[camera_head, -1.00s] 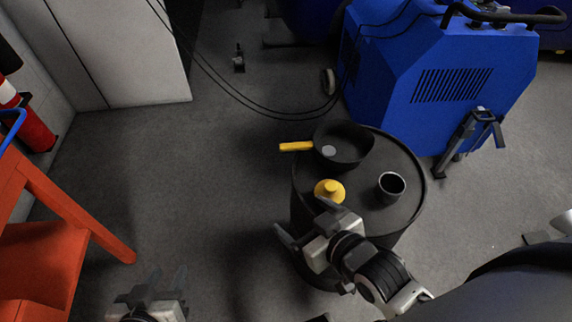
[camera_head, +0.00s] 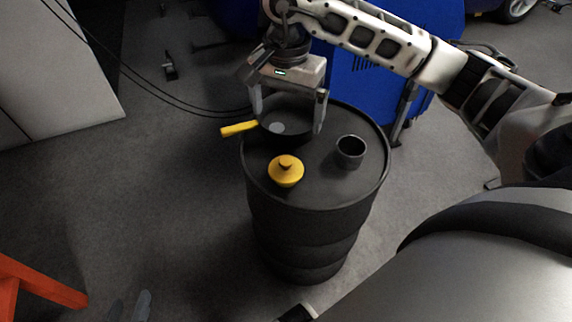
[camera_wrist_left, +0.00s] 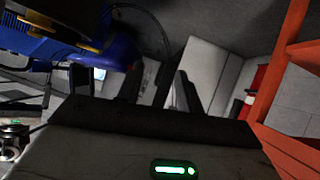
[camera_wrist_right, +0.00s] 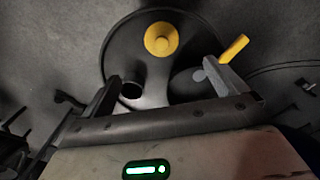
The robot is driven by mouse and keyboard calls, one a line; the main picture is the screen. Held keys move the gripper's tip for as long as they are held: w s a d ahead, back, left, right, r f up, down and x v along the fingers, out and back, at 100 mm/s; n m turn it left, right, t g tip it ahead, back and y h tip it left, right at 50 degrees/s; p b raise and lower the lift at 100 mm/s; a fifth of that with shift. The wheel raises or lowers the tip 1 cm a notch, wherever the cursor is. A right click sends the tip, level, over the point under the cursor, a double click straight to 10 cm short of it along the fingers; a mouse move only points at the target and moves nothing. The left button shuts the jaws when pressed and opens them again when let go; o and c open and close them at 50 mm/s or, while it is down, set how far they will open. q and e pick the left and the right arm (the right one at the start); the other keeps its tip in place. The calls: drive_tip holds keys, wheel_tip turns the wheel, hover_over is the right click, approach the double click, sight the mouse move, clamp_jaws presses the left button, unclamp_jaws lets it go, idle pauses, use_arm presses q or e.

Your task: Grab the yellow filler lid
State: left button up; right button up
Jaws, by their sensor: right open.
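The yellow filler lid (camera_head: 286,172), round with a small knob, lies on top of a black drum (camera_head: 318,196) near the drum's front left edge. In the right wrist view the lid (camera_wrist_right: 161,39) is fully visible, beyond the fingertips. My right gripper (camera_head: 289,117) is open and empty, pointing down over the back of the drum. Its fingers (camera_wrist_right: 162,74) appear on either side of the black pan, behind the lid and apart from it. My left gripper (camera_head: 128,307) is at the bottom left, open and empty, only its fingertips showing in the head view.
A black pan (camera_head: 299,131) with a yellow handle (camera_head: 239,129) stands on the drum behind the lid. A dark cup (camera_head: 350,152) stands right of the lid. A blue machine (camera_head: 352,88) is behind the drum. An orange frame (camera_head: 40,285) is at lower left.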

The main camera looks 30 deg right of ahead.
sight(286, 160)
wheel_tip(286, 160, down, 10)
drive_tip(key=shift+f+b, duration=0.25)
drive_tip(key=shift+b, duration=0.35)
drive_tip(key=f, duration=0.4)
drive_tip(key=shift+w+d+f+b, duration=0.15)
drive_tip(key=shift+w+f+b, duration=0.1)
drive_tip(key=shift+b, duration=0.15)
drive_tip(key=shift+f, duration=0.25)
use_arm(q)
drive_tip(key=shift+g, duration=0.4)
drive_tip(key=f, duration=0.2)
drive_tip(key=d+f, duration=0.1)
drive_tip(key=f, duration=0.1)
drive_tip(key=shift+w, duration=0.35)
use_arm(e)
drive_tip(key=shift+c, duration=0.4)
use_arm(q)
drive_tip(key=shift+s, duration=0.1)
use_arm(e)
drive_tip(key=c, duration=1)
